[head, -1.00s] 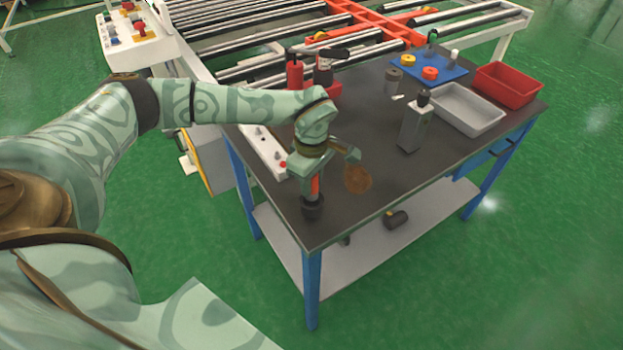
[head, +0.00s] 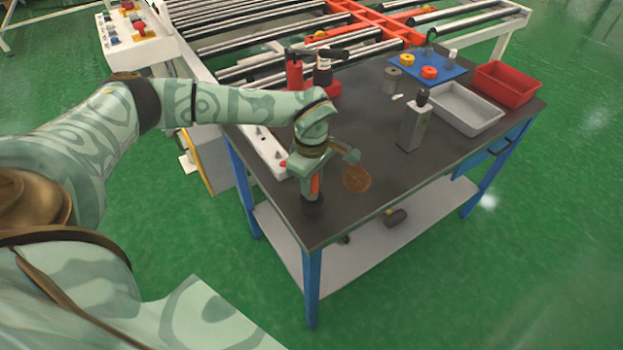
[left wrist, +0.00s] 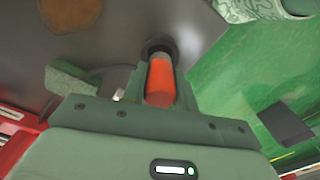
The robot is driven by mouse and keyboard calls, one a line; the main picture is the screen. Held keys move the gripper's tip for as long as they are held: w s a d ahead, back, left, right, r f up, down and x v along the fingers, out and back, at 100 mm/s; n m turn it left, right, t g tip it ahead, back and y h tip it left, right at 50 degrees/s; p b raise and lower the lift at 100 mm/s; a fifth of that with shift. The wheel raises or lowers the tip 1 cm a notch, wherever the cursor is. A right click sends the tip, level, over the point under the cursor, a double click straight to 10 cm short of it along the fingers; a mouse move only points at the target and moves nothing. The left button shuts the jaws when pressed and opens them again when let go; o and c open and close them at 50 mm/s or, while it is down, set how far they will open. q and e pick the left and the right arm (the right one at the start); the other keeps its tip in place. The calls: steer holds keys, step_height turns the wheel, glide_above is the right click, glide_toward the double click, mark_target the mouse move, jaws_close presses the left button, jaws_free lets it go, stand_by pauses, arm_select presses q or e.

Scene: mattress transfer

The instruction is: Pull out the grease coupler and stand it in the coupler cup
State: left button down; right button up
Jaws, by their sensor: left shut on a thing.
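My left gripper (head: 311,182) is low over the near corner of the dark workbench. It is shut on an upright orange-red handle (left wrist: 161,82), which I take to be the grease coupler; the handle also shows in the head view (head: 315,186). A black round piece (head: 312,204) surrounds the lower end of the handle and looks like the coupler cup. The wrist view shows its dark rim (left wrist: 158,46) beyond the fingers. The handle's lower end is hidden, so I cannot tell how deep it sits. My right gripper is not in view.
A brown round patch (head: 356,178) lies right of the gripper. A grey block-shaped bottle (head: 411,128), a grey tray (head: 465,108), a red tray (head: 505,84) and a blue mat (head: 445,68) stand farther right. Red containers (head: 294,72) stand behind.

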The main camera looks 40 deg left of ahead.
arm_select(q)
steer(key=shift+f+b, duration=0.75)
steer(key=shift+f, duration=1.2)
steer(key=c, duration=1)
jaws_free()
step_height(320, 180, up, 16)
steer(key=p, duration=0.4)
steer(key=shift+r, duration=0.2)
